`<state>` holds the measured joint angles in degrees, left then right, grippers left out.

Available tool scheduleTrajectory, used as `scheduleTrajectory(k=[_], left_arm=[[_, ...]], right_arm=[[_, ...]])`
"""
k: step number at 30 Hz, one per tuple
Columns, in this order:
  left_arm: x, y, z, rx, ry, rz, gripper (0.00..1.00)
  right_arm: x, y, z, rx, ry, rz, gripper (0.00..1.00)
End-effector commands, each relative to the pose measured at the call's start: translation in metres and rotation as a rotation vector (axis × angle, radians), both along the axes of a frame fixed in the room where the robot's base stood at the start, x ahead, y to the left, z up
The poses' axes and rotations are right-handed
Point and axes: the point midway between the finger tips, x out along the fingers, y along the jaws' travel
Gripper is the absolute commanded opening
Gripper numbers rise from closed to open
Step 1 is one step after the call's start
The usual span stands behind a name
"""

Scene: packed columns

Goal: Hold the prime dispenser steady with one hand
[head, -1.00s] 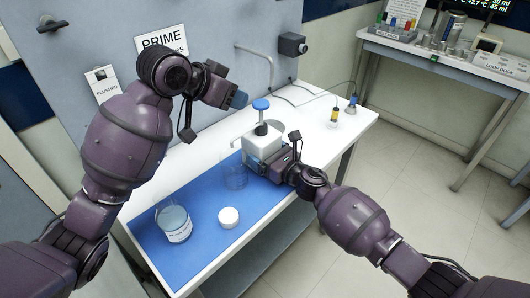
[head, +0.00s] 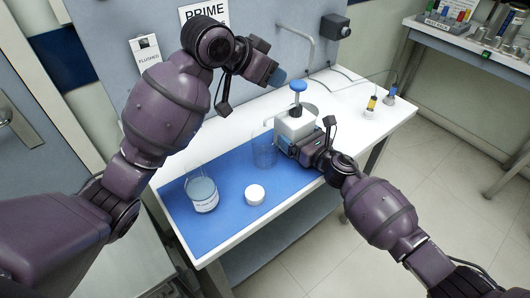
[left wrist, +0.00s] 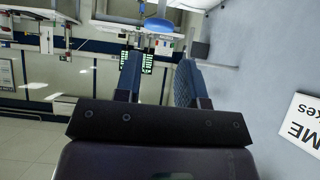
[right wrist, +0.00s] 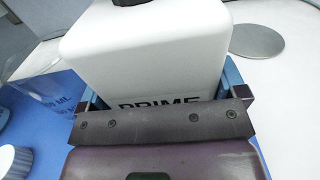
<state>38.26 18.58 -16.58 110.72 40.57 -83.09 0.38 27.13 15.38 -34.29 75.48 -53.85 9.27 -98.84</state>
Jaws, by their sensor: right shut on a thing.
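The prime dispenser is a white squared bottle (head: 296,124) with a blue pump top (head: 298,86). It stands upright at the right end of the blue mat. My right gripper (head: 290,143) is shut on its body. In the right wrist view the white bottle (right wrist: 150,50), with its PRIME lettering partly hidden, sits between the two fingers. My left gripper (head: 276,78) is raised above the table, left of the pump top and apart from it. In the left wrist view its fingers (left wrist: 158,80) are spread with nothing between them. The blue pump top (left wrist: 158,25) shows beyond them.
On the blue mat (head: 225,215) stand a labelled beaker of liquid (head: 202,195), a white cap (head: 254,194) and a clear empty beaker (head: 264,152). A bent metal tube (head: 310,40) rises behind the dispenser.

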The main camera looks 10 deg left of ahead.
Motion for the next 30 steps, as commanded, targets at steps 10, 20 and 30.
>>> scheduleTrajectory(k=[10,20,30], left_arm=[[0.009,-0.038,0.001,0.082,0.099,-0.087,0.00],[0.026,-0.074,0.003,0.277,0.290,-0.140,0.00],[0.051,-0.069,0.022,0.448,0.447,-0.053,0.00]], right_arm=[[0.000,0.000,-0.001,-0.001,0.001,0.000,0.60],[0.000,0.000,-0.001,-0.001,0.001,0.000,0.60],[0.000,0.000,-0.001,-0.001,0.001,-0.001,0.60]])
